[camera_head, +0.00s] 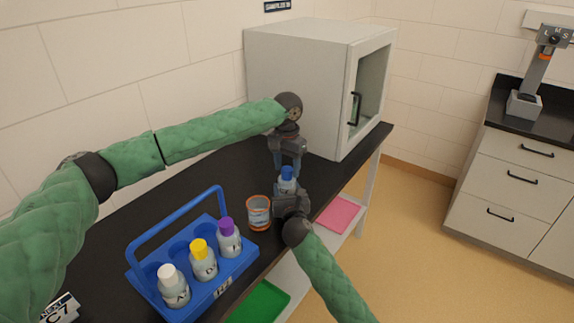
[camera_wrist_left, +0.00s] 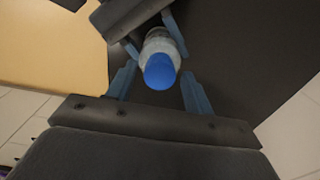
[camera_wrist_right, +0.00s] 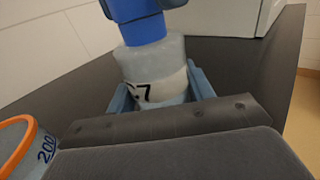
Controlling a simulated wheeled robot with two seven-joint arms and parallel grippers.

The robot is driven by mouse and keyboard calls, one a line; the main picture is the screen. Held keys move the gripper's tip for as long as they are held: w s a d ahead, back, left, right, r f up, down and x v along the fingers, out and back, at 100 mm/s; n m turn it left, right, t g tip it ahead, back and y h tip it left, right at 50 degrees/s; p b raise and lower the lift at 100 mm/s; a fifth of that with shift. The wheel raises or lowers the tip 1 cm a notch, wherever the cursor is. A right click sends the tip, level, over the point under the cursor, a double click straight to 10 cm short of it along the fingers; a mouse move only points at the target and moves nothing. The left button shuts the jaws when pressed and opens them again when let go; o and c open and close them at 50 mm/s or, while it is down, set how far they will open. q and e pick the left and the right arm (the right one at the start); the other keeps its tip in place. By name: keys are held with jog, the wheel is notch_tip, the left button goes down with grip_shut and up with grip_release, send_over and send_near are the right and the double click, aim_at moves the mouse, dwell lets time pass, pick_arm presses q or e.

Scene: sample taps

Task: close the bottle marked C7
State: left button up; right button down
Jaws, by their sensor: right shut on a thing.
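The bottle marked C7 (camera_wrist_right: 160,75) is upright in the right wrist view, with part of its label readable. Its blue cap (camera_head: 287,173) sits on top of the neck; I cannot tell whether it is tight. My right gripper (camera_head: 289,191) is shut on the bottle's body. My left gripper (camera_head: 287,160) points down from above at the cap. In the left wrist view its two fingers (camera_wrist_left: 158,88) stand apart, with the blue cap (camera_wrist_left: 160,71) showing between them and gaps on both sides.
A blue carrier (camera_head: 150,262) holds several bottles with white, yellow and purple caps. An orange-rimmed beaker (camera_head: 259,213) stands just left of my right gripper. A grey cabinet (camera_head: 300,75) stands behind on the black bench. A C7 card (camera_head: 60,308) lies at the lower left.

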pick_arm(q)
jog(key=c, duration=0.9)
jog(key=o, duration=1.2)
jog(key=shift+c, duration=0.2)
notch_tip(320, 180, up, 12)
pick_arm(e)
jog(key=shift+c, duration=2.4)
grip_release()
pick_arm(q)
jog(key=shift+f, duration=0.1)
pick_arm(e)
jog(key=shift+s, duration=0.1)
